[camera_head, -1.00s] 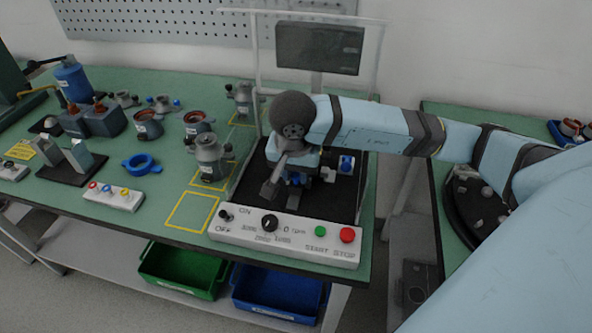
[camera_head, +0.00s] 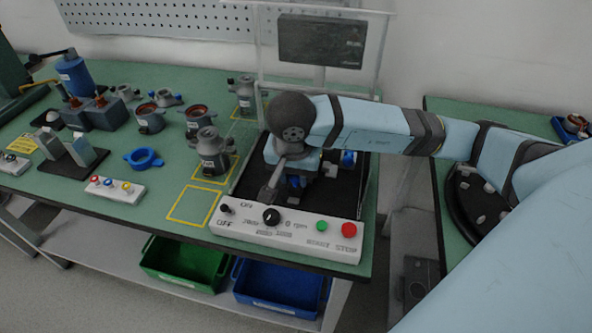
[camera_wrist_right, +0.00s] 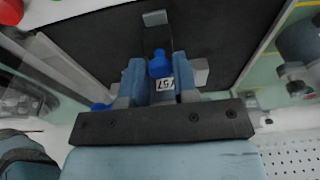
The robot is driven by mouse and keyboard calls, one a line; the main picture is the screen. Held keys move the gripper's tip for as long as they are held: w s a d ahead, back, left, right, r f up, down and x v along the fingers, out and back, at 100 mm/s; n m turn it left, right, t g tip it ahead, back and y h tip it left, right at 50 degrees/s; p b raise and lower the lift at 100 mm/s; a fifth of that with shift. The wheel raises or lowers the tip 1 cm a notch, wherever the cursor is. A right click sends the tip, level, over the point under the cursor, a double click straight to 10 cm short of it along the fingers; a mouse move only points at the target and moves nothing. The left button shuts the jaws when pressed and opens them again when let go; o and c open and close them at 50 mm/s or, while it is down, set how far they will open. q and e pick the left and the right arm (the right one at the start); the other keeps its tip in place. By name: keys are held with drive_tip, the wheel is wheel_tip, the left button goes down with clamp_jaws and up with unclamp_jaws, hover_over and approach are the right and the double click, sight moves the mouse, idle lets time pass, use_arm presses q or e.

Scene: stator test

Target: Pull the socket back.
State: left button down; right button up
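My right gripper (camera_wrist_right: 158,82) points down into the black-floored test stand (camera_head: 345,205), behind its white control panel (camera_head: 325,242). Another blue fitting (camera_head: 348,159) sits to the right in the stand. My left gripper is not in view.
A grey stator-like unit (camera_head: 211,152) stands left of the stand, by an empty yellow-outlined square (camera_head: 193,206). A blue ring (camera_head: 143,158) and several motor parts lie further left. A screen (camera_head: 320,42) and clear frame rise behind. Green (camera_head: 185,262) and blue (camera_head: 278,286) bins sit below.

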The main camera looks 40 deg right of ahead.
drive_tip(key=shift+o, duration=0.5)
drive_tip(key=r+p, duration=0.1)
drive_tip(key=r, duration=0.1)
drive_tip(key=r+p, duration=0.1)
drive_tip(key=r, duration=0.1)
drive_tip(key=r+p, duration=0.1)
drive_tip(key=r, duration=0.1)
drive_tip(key=shift+s+a, duration=0.35)
drive_tip(key=shift+a, duration=0.05)
drive_tip(key=shift+f, duration=0.1)
